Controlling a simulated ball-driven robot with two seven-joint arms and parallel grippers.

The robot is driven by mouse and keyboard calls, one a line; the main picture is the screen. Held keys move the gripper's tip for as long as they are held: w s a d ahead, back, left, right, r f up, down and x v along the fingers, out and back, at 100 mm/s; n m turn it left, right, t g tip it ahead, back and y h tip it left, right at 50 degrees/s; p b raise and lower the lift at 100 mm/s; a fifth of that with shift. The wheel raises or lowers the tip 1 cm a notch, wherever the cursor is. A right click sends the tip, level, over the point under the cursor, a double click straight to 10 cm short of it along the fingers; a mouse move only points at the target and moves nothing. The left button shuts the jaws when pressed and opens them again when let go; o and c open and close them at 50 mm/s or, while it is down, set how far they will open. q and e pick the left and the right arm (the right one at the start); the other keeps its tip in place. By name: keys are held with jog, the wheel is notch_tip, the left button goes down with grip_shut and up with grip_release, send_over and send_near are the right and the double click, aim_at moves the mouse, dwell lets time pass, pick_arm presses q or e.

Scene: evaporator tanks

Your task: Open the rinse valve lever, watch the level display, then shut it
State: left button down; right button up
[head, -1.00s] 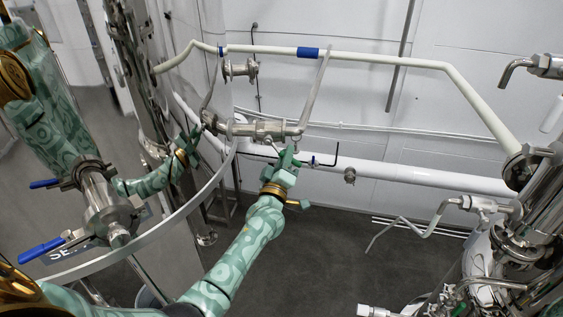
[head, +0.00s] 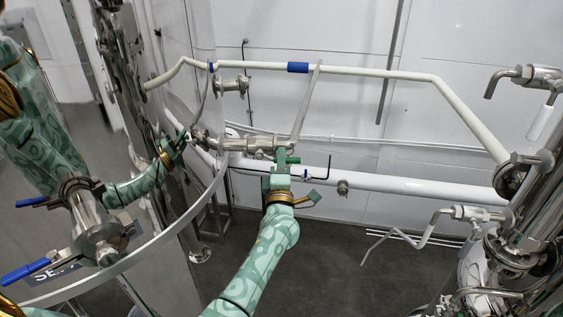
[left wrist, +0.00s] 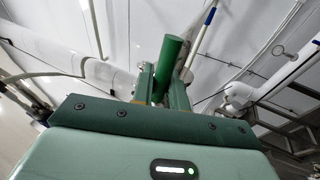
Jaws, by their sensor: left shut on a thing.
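My left gripper (head: 283,162) is in the middle of the head view, just below the steel valve (head: 245,144) on the pipework. In the left wrist view its two fingers are shut around a dark green cylindrical handle (left wrist: 170,60), which I take to be the rinse valve lever's grip. The fingers hide much of the lever in the head view, so its exact angle is hard to tell. My right gripper is not in view. I can make out no level display in these frames.
A cream pipe with a blue band (head: 298,68) runs above the valve. A white pipe (head: 400,186) passes behind the gripper. A curved metal rail (head: 190,221) and blue-handled valve (head: 28,272) are at left, with apparent reflections of my arm. Steel fittings (head: 512,246) crowd the right.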

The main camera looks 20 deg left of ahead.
pick_arm(q)
jog(key=shift+r, duration=0.1)
dwell(0.3)
jog(key=c, duration=1.4)
grip_release()
jog(key=shift+c, duration=0.2)
